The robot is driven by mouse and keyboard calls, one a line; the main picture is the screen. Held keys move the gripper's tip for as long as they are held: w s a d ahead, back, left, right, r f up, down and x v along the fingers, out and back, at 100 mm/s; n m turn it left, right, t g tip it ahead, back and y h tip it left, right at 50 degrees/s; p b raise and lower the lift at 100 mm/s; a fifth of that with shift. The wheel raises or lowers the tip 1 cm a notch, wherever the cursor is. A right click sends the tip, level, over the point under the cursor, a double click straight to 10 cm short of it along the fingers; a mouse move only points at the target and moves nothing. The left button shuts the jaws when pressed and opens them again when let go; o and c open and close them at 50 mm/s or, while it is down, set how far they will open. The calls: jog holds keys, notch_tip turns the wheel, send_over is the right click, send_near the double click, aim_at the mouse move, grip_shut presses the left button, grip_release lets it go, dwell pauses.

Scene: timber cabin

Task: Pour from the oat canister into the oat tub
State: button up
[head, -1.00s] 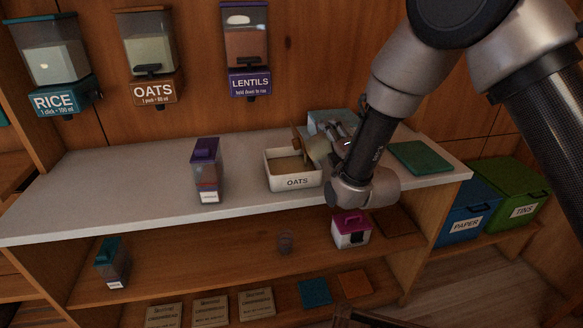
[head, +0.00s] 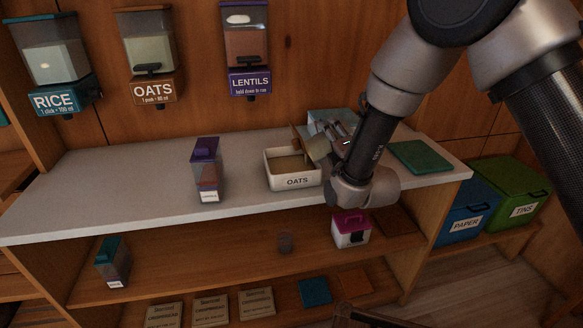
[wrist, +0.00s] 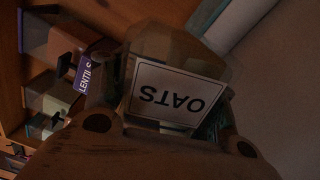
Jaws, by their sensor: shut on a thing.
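The oat tub (head: 271,179) is a white open box with an OATS label on the counter, and light brown oats show inside it. My gripper (head: 335,145) is shut on the oat canister (head: 318,150), a clear pale container with a brown lid part (head: 297,137). The canister is tilted just above the tub's right back side. In the wrist view the canister (wrist: 180,50) sits between the fingers, its OATS label upside down. Its mouth is hidden there, and I cannot make out a falling stream.
A purple-lidded container (head: 206,172) stands left of the tub. A pale blue box (head: 330,118) is behind my gripper, and a green mat (head: 420,157) lies to the right. Wall dispensers hang above, including OATS (head: 150,90). The counter's left end is clear.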

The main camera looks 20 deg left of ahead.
dwell(0.3)
jog(key=shift+w+f+m, duration=0.1)
jog(key=shift+w+m, duration=0.1)
jog(key=shift+m, duration=0.1)
jog(key=d+f+m, duration=0.1)
jog(key=s+m, duration=0.1)
jog(key=m, duration=0.1)
jog(key=shift+d+f, duration=0.35)
jog(key=shift+f, duration=0.05)
jog(key=shift+r, duration=0.1)
